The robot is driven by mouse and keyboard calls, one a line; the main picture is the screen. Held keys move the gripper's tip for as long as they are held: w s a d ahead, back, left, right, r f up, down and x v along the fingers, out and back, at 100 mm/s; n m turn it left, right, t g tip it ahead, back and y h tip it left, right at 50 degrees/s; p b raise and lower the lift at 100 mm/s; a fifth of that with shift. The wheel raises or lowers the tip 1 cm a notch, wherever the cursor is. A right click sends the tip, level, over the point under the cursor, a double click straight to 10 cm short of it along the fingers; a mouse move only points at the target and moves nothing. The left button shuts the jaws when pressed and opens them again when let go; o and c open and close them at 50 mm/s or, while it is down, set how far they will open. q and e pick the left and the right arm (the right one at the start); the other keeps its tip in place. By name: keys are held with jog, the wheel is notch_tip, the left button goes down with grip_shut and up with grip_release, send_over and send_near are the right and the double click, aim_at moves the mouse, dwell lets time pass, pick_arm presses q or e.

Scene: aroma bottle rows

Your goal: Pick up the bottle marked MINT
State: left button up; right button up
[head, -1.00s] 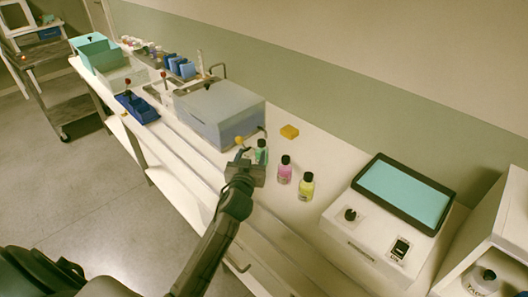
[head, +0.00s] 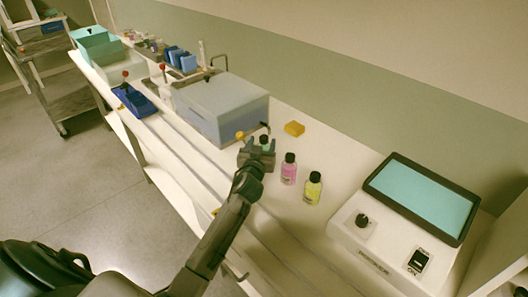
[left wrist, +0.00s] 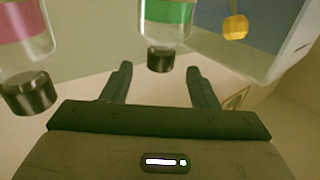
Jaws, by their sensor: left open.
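Three small black-capped bottles stand in a row on the bench: a green one (head: 264,141), a pink one (head: 289,170) and a yellow one (head: 312,188). I cannot read a name on any of them. My left gripper (head: 257,150) is open and empty in front of the green bottle and hides its lower part. In the left wrist view, which shows the bottles cap-down, the green-labelled bottle (left wrist: 166,22) is just beyond and between the open fingertips (left wrist: 160,78). The pink-labelled bottle (left wrist: 24,50) is to its left. My right gripper is out of view.
A grey box (head: 222,105) with a yellow knob stands close behind left of the green bottle. A device with a teal screen (head: 422,196) stands to the right. Bench surface between the yellow bottle and the device is clear.

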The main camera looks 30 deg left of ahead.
aim_at(265, 135)
pick_arm(q)
jog(key=x, duration=0.6)
jog(key=shift+f+p, duration=0.15)
jog(key=shift+p, duration=0.25)
jog(key=shift+s, duration=0.1)
jog(key=shift+c, duration=0.2)
grip_shut()
